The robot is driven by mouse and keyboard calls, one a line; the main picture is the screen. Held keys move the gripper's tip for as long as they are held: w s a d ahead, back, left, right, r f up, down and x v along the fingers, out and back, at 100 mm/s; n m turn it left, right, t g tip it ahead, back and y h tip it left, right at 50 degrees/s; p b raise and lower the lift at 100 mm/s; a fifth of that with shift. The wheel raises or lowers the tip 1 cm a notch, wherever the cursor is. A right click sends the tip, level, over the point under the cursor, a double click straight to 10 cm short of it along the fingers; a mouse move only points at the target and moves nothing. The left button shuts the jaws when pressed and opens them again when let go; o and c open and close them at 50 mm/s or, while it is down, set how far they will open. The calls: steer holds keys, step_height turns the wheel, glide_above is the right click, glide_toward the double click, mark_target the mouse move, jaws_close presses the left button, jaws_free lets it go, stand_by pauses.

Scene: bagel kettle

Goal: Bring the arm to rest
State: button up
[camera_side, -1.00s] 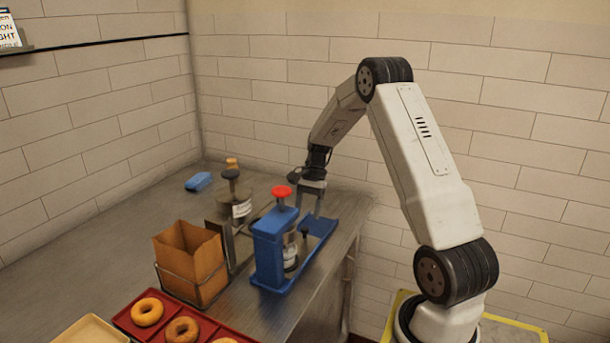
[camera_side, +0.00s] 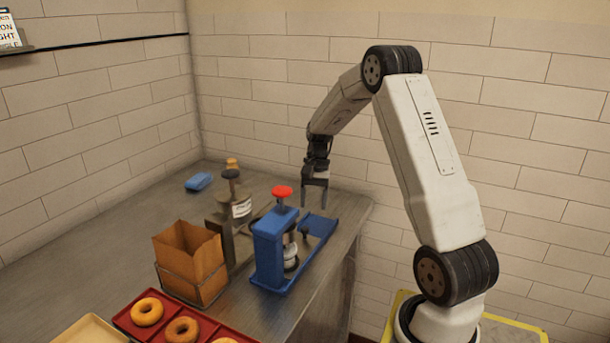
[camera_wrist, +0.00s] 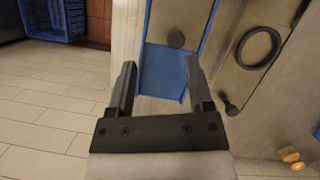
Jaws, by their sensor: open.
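My gripper (camera_side: 314,197) hangs fingers down above the far end of the blue device (camera_side: 268,250), near the right edge of the metal counter (camera_side: 341,203). In the wrist view, my gripper (camera_wrist: 158,82) has its two fingers wide apart with nothing between them. The blue tray part of the device (camera_wrist: 163,70) shows below and beyond the fingers. The gripper looks clear of the device. The arm is bent, with its elbow raised high.
A red-knobbed press tops the blue device. A grey stand holding a labelled jar (camera_side: 241,208), a brown paper bag (camera_side: 190,262), a blue sponge-like block (camera_side: 199,181) and a red tray of bagels (camera_side: 207,326) are on the counter. Open floor (camera_wrist: 50,110) lies beside the counter.

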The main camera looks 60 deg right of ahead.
steer(key=s+a+r+n+g+h, duration=0.1)
steer(key=s+a+r+n+h, duration=0.2)
steer(key=n, duration=0.6)
steer(key=s+a+r+n+g+h, duration=0.25)
steer(key=s+n, duration=0.25)
steer(key=n, duration=0.3)
steer(key=a+f+m+t+y, duration=0.1)
steer(key=a+f+t, duration=0.2)
steer(key=a, duration=0.8)
steer(key=w+a+f+m+t, duration=0.1)
steer(key=a+f+t, duration=0.2)
steer(key=a, duration=0.7)
steer(key=shift+w+a+m+t+y, duration=0.25)
steer(key=shift+a+m+t+y, duration=0.1)
steer(key=shift+t, duration=0.1)
stand_by(0.4)
